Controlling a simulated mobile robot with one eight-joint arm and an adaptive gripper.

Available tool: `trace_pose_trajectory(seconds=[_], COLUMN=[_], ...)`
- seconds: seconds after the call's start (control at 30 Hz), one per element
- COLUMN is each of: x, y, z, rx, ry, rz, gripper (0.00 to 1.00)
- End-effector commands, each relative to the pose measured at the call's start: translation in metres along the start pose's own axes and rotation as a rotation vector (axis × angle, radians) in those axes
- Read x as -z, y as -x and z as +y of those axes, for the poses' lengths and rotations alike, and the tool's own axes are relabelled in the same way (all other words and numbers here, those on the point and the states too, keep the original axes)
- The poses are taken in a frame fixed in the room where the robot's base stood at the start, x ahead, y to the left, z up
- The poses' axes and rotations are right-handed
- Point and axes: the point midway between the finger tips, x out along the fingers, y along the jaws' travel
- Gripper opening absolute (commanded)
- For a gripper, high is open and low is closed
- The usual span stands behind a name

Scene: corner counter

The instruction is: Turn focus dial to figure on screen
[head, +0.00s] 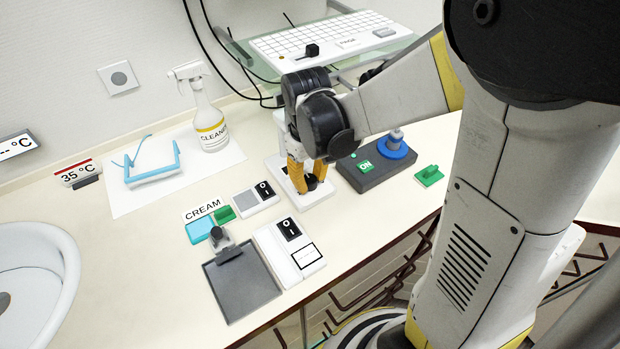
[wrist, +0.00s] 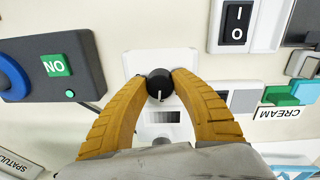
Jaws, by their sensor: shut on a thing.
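The focus dial (wrist: 158,80) is a round black knob with a white pointer line, on a white panel (wrist: 160,62). In the wrist view its line points down the picture, toward a small grey-shaded strip (wrist: 160,117). My gripper (wrist: 160,86) has its two yellow fingers shut on the dial, one on each side. In the head view my gripper (head: 308,180) reaches down to the white base (head: 322,192) on the counter, and its fingers hide most of the dial. No figure is readable on the panel, and its lower part is partly hidden by my gripper.
A dark box with a green ON button (head: 366,167) and a blue knob (head: 396,150) stands close on the right. Switch panels (head: 290,252), a grey tray (head: 243,284) and a spray bottle (head: 208,112) stand to the left. A keyboard (head: 322,40) is behind.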

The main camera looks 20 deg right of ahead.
Motion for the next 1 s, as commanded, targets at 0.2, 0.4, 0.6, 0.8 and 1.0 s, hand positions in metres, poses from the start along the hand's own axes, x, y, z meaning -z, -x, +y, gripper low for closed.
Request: trace_pose_trajectory(seconds=[0.2,0.4,0.6,0.8,1.0], x=[-0.0005,-0.0005,-0.0005,-0.0004,-0.0003], y=[-0.0004,-0.0004,-0.0004,-0.0003,-0.0003], z=[-0.0003,-0.0004,-0.0006,-0.0010,-0.0014], rx=[0.001,0.001,0.001,0.001,0.001], ry=[-0.009,-0.032,-0.105,-0.253,-0.420], rz=[-0.001,-0.002,-0.005,-0.011,-0.017], gripper=[0.01,0.01,0.01,0.01,0.01])
